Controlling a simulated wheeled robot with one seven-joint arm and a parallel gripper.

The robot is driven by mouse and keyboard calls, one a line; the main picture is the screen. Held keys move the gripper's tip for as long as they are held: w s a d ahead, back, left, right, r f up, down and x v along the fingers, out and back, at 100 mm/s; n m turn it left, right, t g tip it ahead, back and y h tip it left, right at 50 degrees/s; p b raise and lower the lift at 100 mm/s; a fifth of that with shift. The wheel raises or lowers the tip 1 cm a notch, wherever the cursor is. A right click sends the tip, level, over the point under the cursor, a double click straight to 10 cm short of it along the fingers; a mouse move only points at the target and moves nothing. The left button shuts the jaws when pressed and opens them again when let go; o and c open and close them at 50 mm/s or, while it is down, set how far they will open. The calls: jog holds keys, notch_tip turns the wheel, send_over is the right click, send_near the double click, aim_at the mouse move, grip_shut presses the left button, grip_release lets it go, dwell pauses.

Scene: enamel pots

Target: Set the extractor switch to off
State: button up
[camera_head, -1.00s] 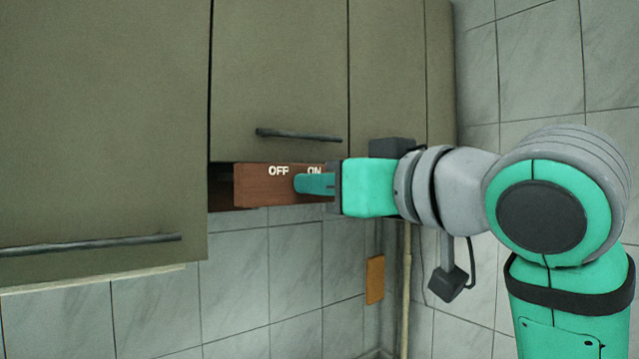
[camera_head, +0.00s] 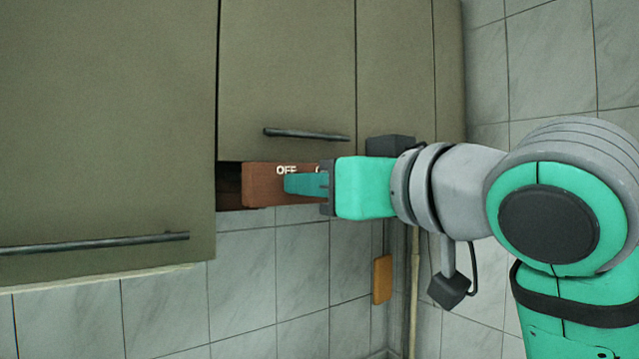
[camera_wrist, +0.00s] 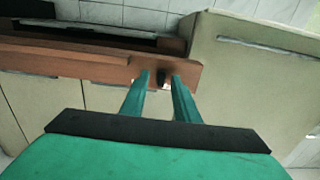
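The extractor's brown front panel (camera_head: 262,188) sits under the middle cabinet, with a white OFF label; the label to its right is mostly covered by my gripper. My gripper (camera_head: 290,183) reaches in from the right, its fingers in front of the panel just below the OFF label. In the wrist view the brown panel (camera_wrist: 100,62) runs across the top, and a small dark switch knob (camera_wrist: 163,76) stands between the two fingertips of my gripper (camera_wrist: 161,78). The fingers are apart, with gaps seen beside the knob. In the head view the knob is hidden behind the fingers.
A grey cabinet door with a dark handle (camera_head: 306,134) is right above the panel. A larger cabinet (camera_head: 100,130) stands nearer on the left. Tiled wall (camera_head: 240,275) lies below, with an orange plate (camera_head: 382,280) and a pipe (camera_head: 413,290).

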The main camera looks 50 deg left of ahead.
jog(key=shift+d, duration=0.15)
jog(key=d, duration=1)
jog(key=shift+s+d, duration=0.3)
jog(key=shift+s, duration=0.1)
jog(key=shift+w, duration=0.1)
